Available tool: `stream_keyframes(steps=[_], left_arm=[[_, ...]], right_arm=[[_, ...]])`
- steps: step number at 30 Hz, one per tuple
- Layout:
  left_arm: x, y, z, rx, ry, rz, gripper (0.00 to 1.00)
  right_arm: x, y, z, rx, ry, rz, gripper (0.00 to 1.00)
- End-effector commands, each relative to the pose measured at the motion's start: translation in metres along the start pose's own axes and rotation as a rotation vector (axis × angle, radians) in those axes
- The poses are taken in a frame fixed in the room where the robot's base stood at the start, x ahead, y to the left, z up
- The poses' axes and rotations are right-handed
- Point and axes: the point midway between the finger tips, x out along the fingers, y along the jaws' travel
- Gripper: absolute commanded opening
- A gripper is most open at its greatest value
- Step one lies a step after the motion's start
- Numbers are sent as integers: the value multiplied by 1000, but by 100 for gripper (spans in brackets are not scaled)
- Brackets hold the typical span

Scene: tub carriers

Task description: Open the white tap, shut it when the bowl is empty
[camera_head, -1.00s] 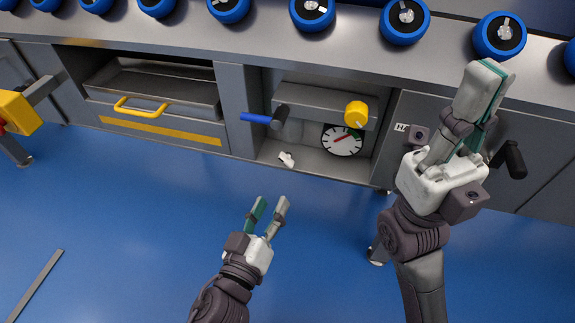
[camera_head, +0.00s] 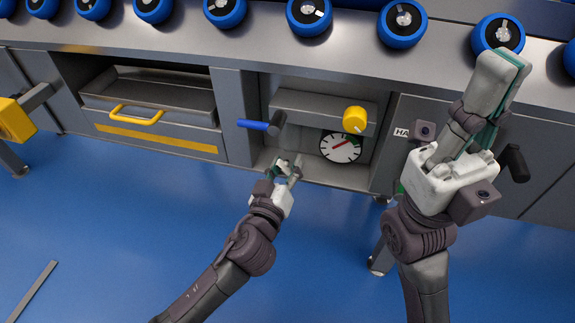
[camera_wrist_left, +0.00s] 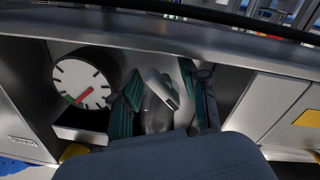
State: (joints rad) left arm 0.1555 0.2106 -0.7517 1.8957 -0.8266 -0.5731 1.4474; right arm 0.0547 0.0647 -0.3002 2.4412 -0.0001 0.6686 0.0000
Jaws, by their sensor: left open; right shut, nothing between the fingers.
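The white tap shows in the left wrist view as a pale lever (camera_wrist_left: 163,88) on a dark grey body, between the fingers of my left gripper (camera_wrist_left: 163,103). In the head view my left gripper (camera_head: 288,165) is open at the lower front of the open bay and covers the tap. The fingers stand on both sides of the tap; I cannot tell whether they touch it. My right gripper (camera_head: 502,68) is shut and empty, above the counter edge at the right. I cannot make out a bowl in either view.
A blue-handled lever (camera_head: 258,125) and a yellow knob (camera_head: 355,119) stick out above the left gripper. A dial gauge (camera_head: 340,147) sits inside the bay. A drawer with a yellow handle (camera_head: 137,115) is to the left. Blue rollers (camera_head: 309,15) line the counter.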

Motion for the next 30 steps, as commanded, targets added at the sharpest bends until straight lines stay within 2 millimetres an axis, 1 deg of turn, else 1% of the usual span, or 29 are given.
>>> stream_keyframes(steps=[3,10,11,18,19,30], left_arm=[[4,0,0,0,1,0,45],[5,0,0,0,0,0,45],[5,0,0,0,0,0,42],[4,0,0,0,0,1,2],[4,0,0,0,0,1,0],[4,2,-1,12,1,4,0]], right_arm=[[2,0,-1,-1,7,-1,0],[4,0,-1,-1,10,0,0],[4,0,-1,-2,10,0,0],[2,0,0,-1,8,2,0],[2,0,0,-1,7,3,0],[1,0,1,0,0,5,0]])
